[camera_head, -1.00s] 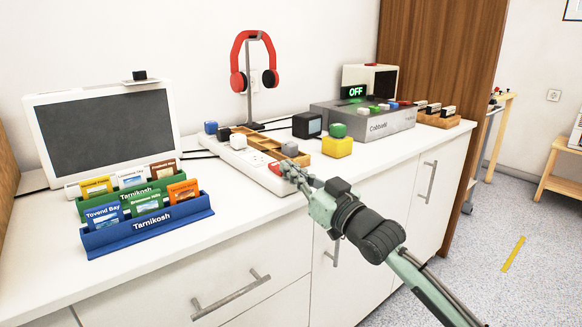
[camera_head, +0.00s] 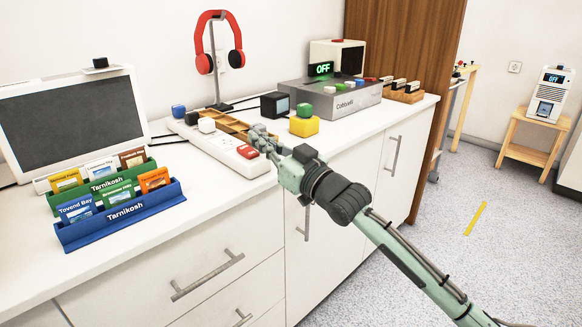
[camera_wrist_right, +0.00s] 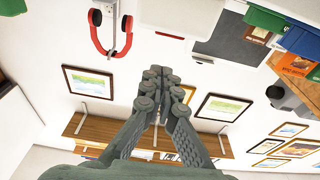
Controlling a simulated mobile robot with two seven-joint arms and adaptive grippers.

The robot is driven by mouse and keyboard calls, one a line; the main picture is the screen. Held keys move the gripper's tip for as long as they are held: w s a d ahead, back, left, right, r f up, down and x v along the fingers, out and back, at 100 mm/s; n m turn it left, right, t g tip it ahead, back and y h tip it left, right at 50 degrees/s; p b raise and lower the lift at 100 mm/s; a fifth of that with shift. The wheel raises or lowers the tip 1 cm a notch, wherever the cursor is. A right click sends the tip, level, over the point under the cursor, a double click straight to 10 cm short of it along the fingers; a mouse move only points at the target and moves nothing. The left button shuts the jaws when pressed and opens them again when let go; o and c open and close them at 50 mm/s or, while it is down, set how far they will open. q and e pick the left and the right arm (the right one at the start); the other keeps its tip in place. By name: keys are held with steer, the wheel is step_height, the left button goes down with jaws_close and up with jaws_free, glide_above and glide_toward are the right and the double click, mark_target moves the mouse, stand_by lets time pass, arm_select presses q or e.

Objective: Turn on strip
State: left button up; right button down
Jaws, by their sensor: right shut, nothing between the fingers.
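The white power strip (camera_head: 218,147) lies along the counter, with a red switch (camera_head: 247,151) at its near right end. Blue, black and white plugs sit toward its far left end. My right gripper (camera_head: 258,133) is shut and empty. Its fingertips are by the switch end of the strip, just right of and behind the red switch in the picture; I cannot tell if they touch the strip. In the right wrist view the closed fingers (camera_wrist_right: 158,80) show, but I cannot make out the strip or switch there. My left gripper is not in view.
A wooden tray (camera_head: 228,122) lies behind the strip. A yellow block (camera_head: 304,127), a black cube (camera_head: 274,105) and a grey box (camera_head: 345,98) with a green OFF display stand to the right. Blue (camera_head: 120,215) and green card holders are at left. Red headphones (camera_head: 219,40) hang behind.

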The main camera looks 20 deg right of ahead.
steer(key=shift+s+d+f, duration=0.1)
steer(key=shift+s, duration=0.3)
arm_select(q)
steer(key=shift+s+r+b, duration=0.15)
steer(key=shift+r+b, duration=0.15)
arm_select(e)
steer(key=s+d+f, duration=0.2)
steer(key=s+f, duration=0.2)
steer(key=s, duration=0.3)
steer(key=shift+s+d, duration=0.3)
steer(key=shift+d, duration=0.1)
